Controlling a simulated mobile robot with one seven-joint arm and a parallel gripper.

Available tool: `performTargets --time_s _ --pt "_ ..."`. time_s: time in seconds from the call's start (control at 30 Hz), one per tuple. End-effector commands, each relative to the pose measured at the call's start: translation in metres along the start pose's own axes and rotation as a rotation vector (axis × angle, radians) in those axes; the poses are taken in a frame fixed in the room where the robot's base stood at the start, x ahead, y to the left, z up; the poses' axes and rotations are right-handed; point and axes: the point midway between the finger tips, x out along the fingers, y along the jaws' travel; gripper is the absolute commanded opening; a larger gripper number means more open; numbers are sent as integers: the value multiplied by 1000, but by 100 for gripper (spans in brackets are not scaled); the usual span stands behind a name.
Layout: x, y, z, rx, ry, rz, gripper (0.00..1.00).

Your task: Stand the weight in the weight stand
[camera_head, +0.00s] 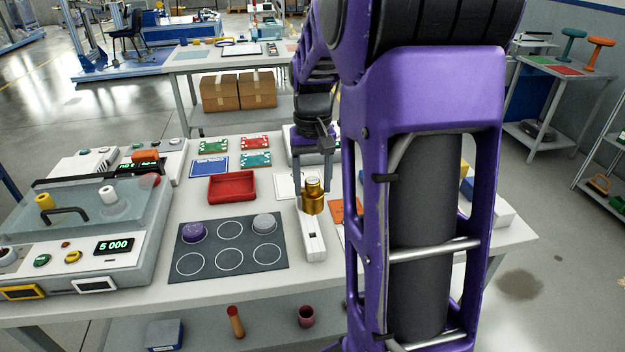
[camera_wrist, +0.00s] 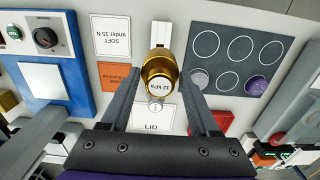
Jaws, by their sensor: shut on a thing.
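The weight, a brass-gold cylinder (camera_head: 314,205) with a narrower top, is between the fingers of my gripper (camera_head: 313,178), which is shut on it. In the wrist view the weight (camera_wrist: 158,72) sits between the fingertips (camera_wrist: 160,82) with its printed face toward the camera. A narrow white block (camera_head: 313,242), apparently the weight stand, lies just below and in front of the weight; part of it (camera_wrist: 161,32) shows beyond the weight in the wrist view. The weight looks upright in the head view. I cannot tell whether its bottom touches the block.
A dark mat (camera_head: 231,248) with printed circles lies left of the block, with a purple puck (camera_head: 194,231) and a grey puck (camera_head: 264,222) on it. A red tray (camera_head: 232,188) is behind. A clear-lidded machine (camera_head: 95,220) stands left. My arm hides the table's right side.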

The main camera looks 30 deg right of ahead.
Motion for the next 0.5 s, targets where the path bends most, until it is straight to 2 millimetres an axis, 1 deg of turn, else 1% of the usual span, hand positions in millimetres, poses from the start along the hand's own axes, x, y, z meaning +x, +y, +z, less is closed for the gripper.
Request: performTargets --time_s 0.03,0.5 --pt "5 0 -1 0 3 0 13" --pt "44 0 -1 0 2 0 13"
